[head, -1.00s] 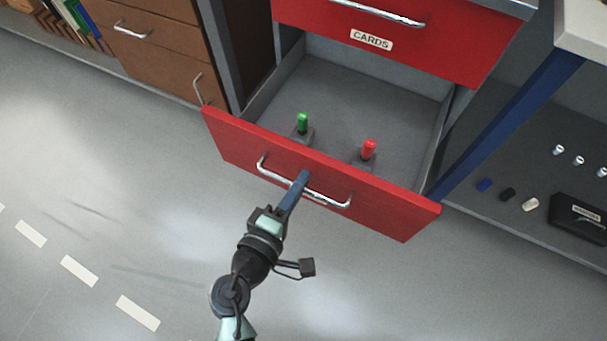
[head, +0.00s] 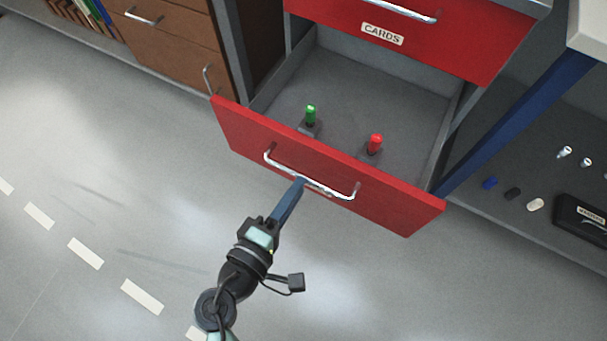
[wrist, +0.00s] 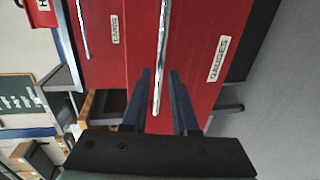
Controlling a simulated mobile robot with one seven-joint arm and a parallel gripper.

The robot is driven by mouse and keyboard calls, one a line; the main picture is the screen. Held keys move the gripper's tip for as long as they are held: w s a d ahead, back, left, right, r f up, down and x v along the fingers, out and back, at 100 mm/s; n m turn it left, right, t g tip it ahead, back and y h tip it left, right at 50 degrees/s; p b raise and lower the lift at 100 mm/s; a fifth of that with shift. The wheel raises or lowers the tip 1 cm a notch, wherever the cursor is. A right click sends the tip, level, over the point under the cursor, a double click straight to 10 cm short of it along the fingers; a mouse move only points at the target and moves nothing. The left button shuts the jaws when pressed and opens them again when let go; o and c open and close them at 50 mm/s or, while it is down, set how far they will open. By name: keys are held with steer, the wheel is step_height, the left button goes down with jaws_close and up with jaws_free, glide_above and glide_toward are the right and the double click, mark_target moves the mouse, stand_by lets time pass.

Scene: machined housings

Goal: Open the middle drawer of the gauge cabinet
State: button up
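The red drawer (head: 330,165) below the CARDS drawer stands pulled far out of the cabinet. A green-topped item (head: 311,113) and a red-topped item (head: 375,143) stand inside it. Its silver bar handle (head: 345,195) is on the front face. My gripper (head: 301,182) is at the middle of this handle. In the wrist view the fingers of my gripper (wrist: 160,100) are spread, one on each side of the handle (wrist: 162,60), with gaps between. That drawer front bears a GAUGES label (wrist: 218,58).
The CARDS drawer (head: 470,45) above is shut. A brown drawer unit (head: 170,45) stands to the left. A bench with a blue leg (head: 520,125) stands at right, with small parts and a black case (head: 580,218) on its lower shelf. The floor in front is clear.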

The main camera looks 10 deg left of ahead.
steer(key=p+v, duration=0.1)
steer(key=v, duration=0.7)
steer(key=shift+s, duration=0.3)
steer(key=shift+a, duration=0.1)
steer(key=w+d+r+m+t, duration=0.1)
steer(key=w+d+r+m, duration=0.2)
steer(key=w+r+m, duration=0.75)
steer(key=w+d+r+t, duration=0.1)
steer(key=w+r, duration=0.2)
steer(key=r, duration=0.4)
steer(key=w+r+m+t+y, duration=0.1)
steer(key=w+r, duration=0.3)
steer(key=r, duration=0.3)
steer(key=w+d+r+t, duration=0.1)
steer(key=w+r+t, duration=0.15)
steer(key=r, duration=0.45)
steer(key=s+d+r+m+t+y+p, duration=0.15)
steer(key=s+r+t, duration=0.3)
steer(key=r, duration=1.05)
steer(key=s+d+r+m+t+y+p, duration=0.1)
steer(key=s+d+r+t+y, duration=0.3)
steer(key=r, duration=1.1)
step_height(320, 180, up, 30)
steer(key=a+g+h+p, duration=0.1)
steer(key=p, duration=2.9)
steer(key=shift+s+a+h+p, duration=0.3)
steer(key=shift+a+h, duration=0.05)
